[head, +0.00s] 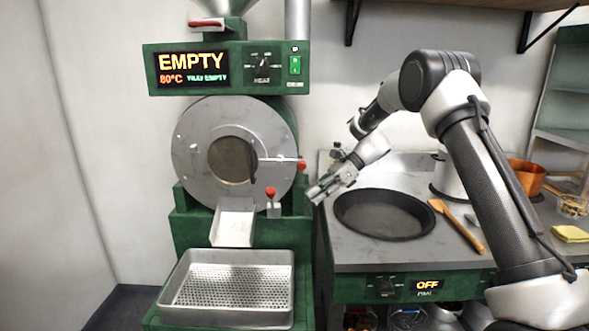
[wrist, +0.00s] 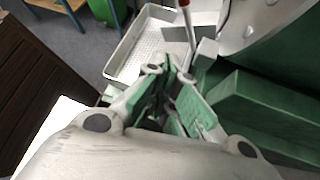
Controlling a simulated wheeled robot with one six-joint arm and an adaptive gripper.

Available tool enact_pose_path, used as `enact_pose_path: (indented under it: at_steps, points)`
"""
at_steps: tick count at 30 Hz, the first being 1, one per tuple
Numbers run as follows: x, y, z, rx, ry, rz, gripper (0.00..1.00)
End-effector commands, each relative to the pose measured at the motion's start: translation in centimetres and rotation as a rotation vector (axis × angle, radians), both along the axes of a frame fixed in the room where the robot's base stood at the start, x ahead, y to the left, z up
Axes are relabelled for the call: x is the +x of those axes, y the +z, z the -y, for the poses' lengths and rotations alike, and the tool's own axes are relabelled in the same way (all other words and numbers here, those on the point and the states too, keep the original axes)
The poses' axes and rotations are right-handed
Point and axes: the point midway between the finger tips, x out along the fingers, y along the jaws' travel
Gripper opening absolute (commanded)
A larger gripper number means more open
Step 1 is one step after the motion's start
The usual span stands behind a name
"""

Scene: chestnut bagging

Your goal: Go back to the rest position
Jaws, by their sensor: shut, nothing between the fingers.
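My gripper (head: 318,193) is in the air in the head view, just right of the green roasting machine (head: 186,214) and above the left edge of the counter. In the wrist view my gripper (wrist: 170,85) shows its fingers close together with nothing between them. The roaster's display (head: 192,68) reads EMPTY and 80°C. Its round steel drum front (head: 195,145) faces me, with a red-knobbed lever (head: 270,192) below. The perforated metal tray (head: 228,285) under the chute looks empty; it also shows in the wrist view (wrist: 128,55).
A dark pan (head: 385,215) sits on the counter (head: 350,258), with a wooden spoon (head: 455,225) to its right. A pale pot (head: 452,178), a copper pot (head: 525,178) and a yellow cloth (head: 571,234) stand farther right. The counter's display (head: 428,285) reads OFF. A shelf (head: 455,4) hangs above.

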Motion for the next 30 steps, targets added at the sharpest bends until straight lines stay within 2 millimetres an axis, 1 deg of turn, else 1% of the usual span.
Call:
enact_pose_path:
  at_steps: [1,3,5,6,8,11,14,15,17,18,20,21,23,24,26,27,30]
  points:
    - [-1.2,-1.9,1.0,-0.028,0.057,0.042,0.0]
    - [-3.0,-3.1,2.7,-0.067,0.157,0.131,0.0]
    - [-4.7,-3.2,4.4,-0.102,0.252,0.215,0.0]
    - [-6.0,-3.0,5.7,-0.126,0.322,0.275,0.0]
    - [-7.7,-2.3,7.5,-0.157,0.417,0.355,0.0]
    - [-10.6,-0.8,10.5,-0.203,0.571,0.475,0.0]
    - [-13.8,1.5,13.6,-0.253,0.733,0.598,0.0]
    - [-15.3,2.4,14.9,-0.272,0.802,0.644,0.0]
    - [-17.7,3.9,16.8,-0.305,0.906,0.715,0.0]
    - [-19.3,4.9,18.1,-0.329,0.975,0.76,0.0]
    - [-21.6,6.2,19.9,-0.365,1.069,0.82,0.0]
    - [-23.2,7.1,21.0,-0.388,1.128,0.854,0.0]
    - [-25.6,8.1,22.6,-0.426,1.205,0.902,0.0]
    - [-27.2,8.8,23.5,-0.453,1.25,0.93,0.0]
    - [-29.4,9.6,24.8,-0.497,1.307,0.968,0.0]
    - [-30.9,10.1,25.5,-0.529,1.335,0.988,0.0]
    - [-34.2,11.0,27.1,-0.611,1.366,1.032,0.0]
